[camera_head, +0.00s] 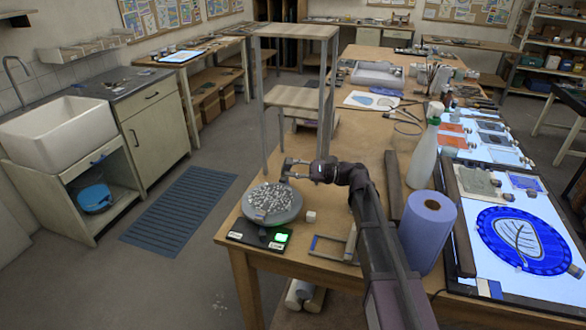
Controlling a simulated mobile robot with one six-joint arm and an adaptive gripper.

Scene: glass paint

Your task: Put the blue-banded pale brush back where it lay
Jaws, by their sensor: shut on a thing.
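My gripper (287,171) is shut above the back right rim of a round grey dish (293,213) near the left end of the long wooden table. What it grips, taken as the blue-banded pale brush, is too small to make out; its blue band and tip do not show. The dish holds grey-white granules (271,197) and stands by a dark scale (248,237) with a lit green display. My arm reaches in from the lower right. A pale frame-like piece with a blue strip (313,243) lies on the table right of the scale.
A small white cube (311,216) sits right of the dish. A blue paper roll (427,230) and a white bottle (424,155) stand right of my arm. A lit panel (530,285) with a blue leaf piece (523,240) lies further right. A tall shelf stand (296,98) rises behind my gripper.

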